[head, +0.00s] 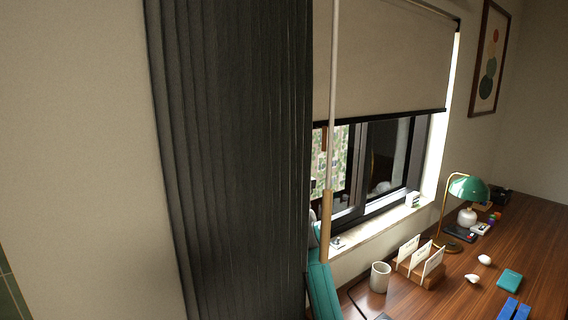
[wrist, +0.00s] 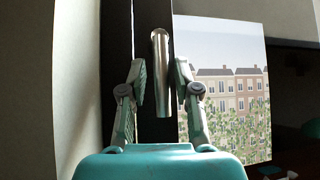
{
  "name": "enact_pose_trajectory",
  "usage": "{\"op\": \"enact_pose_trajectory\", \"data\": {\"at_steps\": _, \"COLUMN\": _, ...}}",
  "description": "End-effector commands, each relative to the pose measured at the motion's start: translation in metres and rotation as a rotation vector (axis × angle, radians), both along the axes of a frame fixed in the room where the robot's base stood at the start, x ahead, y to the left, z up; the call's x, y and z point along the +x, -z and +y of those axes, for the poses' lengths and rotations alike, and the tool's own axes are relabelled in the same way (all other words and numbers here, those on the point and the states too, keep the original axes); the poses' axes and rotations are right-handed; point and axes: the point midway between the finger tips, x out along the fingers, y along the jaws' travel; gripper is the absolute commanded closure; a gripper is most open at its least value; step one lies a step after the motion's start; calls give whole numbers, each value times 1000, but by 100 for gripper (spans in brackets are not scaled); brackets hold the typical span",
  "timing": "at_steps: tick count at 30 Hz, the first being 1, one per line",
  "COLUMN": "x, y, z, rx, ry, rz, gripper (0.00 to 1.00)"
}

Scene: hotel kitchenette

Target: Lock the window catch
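The window catch (wrist: 162,75) is a brushed-metal lever on the dark window frame, hanging down nearly vertical in the wrist view. My gripper (wrist: 161,72) is open, with one finger on each side of the lever. A gap shows between the left finger and the lever; the right finger looks very close to it, and I cannot tell whether it touches. The window (head: 388,160) has dark frames below a blind. In the head view only part of my teal arm shows beside the curtain; the gripper and the catch are hidden there.
A dark pleated curtain (head: 230,160) hangs left of the window. A pull wand with a wooden grip (head: 327,225) hangs before the window. The desk (head: 545,240) on the right holds a mug (head: 380,276), a letter rack (head: 421,268) and a green lamp (head: 468,188).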

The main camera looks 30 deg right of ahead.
Motion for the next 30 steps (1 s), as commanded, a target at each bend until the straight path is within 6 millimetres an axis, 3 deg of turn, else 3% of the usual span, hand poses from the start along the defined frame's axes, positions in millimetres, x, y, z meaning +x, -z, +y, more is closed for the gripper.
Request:
{"op": "enact_pose_trajectory", "data": {"at_steps": 14, "x": -8, "y": 8, "z": 1, "rx": -1, "ry": 1, "rz": 0, "gripper": 60}}
{"op": "enact_pose_trajectory", "data": {"at_steps": 30, "x": -72, "y": 73, "z": 11, "rx": -1, "ry": 1, "rz": 0, "gripper": 60}}
